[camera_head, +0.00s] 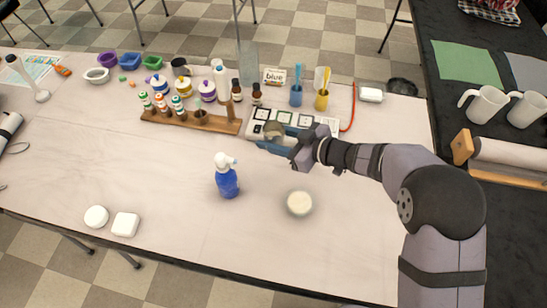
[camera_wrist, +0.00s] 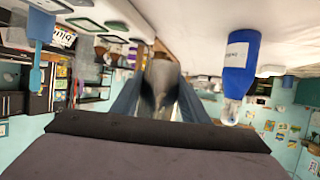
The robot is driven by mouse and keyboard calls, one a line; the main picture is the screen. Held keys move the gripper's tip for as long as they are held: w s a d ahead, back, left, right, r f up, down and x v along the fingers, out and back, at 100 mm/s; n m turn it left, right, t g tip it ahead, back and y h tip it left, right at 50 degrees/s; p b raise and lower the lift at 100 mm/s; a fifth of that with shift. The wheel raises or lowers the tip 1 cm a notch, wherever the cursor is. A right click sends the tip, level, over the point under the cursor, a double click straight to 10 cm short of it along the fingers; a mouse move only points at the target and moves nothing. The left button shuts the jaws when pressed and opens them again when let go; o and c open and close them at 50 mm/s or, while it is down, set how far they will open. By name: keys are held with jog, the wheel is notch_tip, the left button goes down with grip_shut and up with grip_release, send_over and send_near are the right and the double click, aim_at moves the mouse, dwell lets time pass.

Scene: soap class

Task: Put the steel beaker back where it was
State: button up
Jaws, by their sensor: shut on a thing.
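The steel beaker (camera_head: 273,129) is a small grey metal vessel, held between the blue fingers of my gripper (camera_head: 274,140). In the head view it shows over the front left part of a white board (camera_head: 309,122) with dark-framed squares. I cannot tell whether it touches the board. In the wrist view the beaker (camera_wrist: 161,74) sits between both fingers of my gripper (camera_wrist: 158,95), shiny and tilted-looking. My fingers hide part of its sides.
A blue spray bottle (camera_head: 227,178) stands in front and to the left. A round pale soap (camera_head: 300,203) lies nearer the front. A wooden rack (camera_head: 190,120) with small bottles is left of the board. Blue (camera_head: 296,95) and yellow (camera_head: 321,99) cups stand behind. The table's front middle is mostly clear.

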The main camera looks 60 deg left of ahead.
aim_at(274, 162)
jog(key=shift+f, duration=4.15)
jog(key=shift+f, duration=0.15)
jog(key=o, duration=1.2)
jog(key=shift+c, duration=0.2)
jog(key=shift+w+d+r, duration=0.1)
jog(key=shift+r, duration=0.1)
jog(key=v, duration=1.1)
jog(key=shift+w+d+r, duration=0.1)
jog(key=shift+d+r, duration=0.05)
jog(key=shift+d, duration=0.15)
